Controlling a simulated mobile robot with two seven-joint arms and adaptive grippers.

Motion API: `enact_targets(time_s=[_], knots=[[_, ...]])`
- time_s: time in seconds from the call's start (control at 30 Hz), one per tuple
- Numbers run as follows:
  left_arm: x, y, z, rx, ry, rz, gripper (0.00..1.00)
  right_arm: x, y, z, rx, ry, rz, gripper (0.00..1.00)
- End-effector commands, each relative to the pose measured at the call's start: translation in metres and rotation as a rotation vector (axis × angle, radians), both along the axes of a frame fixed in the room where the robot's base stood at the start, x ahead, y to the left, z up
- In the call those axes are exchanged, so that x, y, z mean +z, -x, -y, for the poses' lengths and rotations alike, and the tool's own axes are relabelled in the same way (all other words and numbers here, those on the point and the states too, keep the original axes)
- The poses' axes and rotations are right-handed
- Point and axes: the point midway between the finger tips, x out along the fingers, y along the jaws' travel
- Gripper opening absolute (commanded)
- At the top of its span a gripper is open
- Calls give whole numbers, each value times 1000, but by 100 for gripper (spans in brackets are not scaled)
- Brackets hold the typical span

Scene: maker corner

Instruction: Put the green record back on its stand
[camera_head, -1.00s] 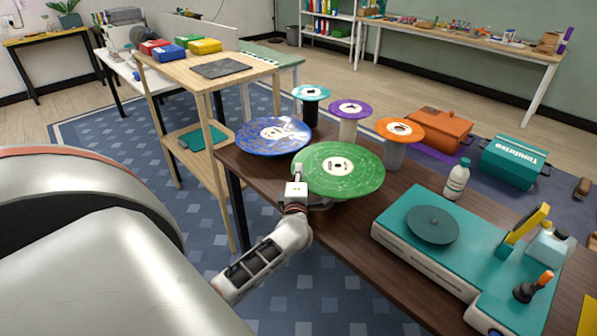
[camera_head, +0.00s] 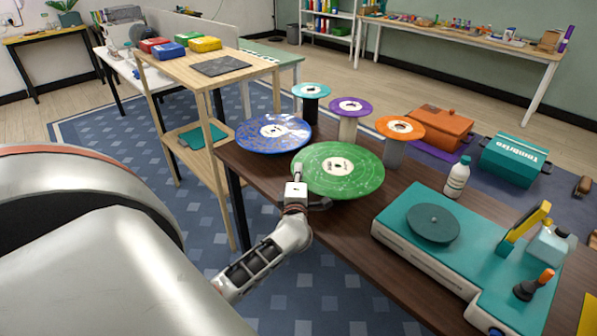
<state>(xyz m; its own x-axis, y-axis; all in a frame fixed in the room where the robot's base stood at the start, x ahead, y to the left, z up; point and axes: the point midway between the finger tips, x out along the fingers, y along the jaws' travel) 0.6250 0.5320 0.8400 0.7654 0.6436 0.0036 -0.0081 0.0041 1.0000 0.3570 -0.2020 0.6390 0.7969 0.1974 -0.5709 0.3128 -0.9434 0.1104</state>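The green record (camera_head: 352,178) lies level at the table's near left, with a white label at its centre. What supports it from below is hidden. My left gripper (camera_head: 311,187) is at the record's near left rim. Its fingers are spread, one reaching up over the rim and the other pointing right at the near edge. Whether a finger touches the record is hard to tell. Teal (camera_head: 312,90), purple (camera_head: 351,106) and orange (camera_head: 400,127) discs sit on upright stands behind it. A blue record (camera_head: 262,144) lies level at the back left. My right gripper is out of view.
The dark wooden table (camera_head: 405,181) also holds a teal turntable (camera_head: 400,219), a white bottle (camera_head: 457,180) and a joystick-like orange-topped knob (camera_head: 546,277). A light wooden shelf (camera_head: 207,121) stands left of the table. Orange (camera_head: 440,130) and teal (camera_head: 513,160) cases lie behind.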

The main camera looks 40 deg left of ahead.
Motion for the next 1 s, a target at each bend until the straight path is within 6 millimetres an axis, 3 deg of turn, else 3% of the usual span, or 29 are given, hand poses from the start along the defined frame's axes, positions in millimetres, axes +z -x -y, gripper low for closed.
enact_targets(time_s=[0.63,0.7,1.0], knots=[[-3,0,0,0,1,2,0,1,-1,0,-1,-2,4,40],[-3,0,0,0,1,2,22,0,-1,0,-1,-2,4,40],[-4,0,0,0,1,-1,24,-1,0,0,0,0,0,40]])
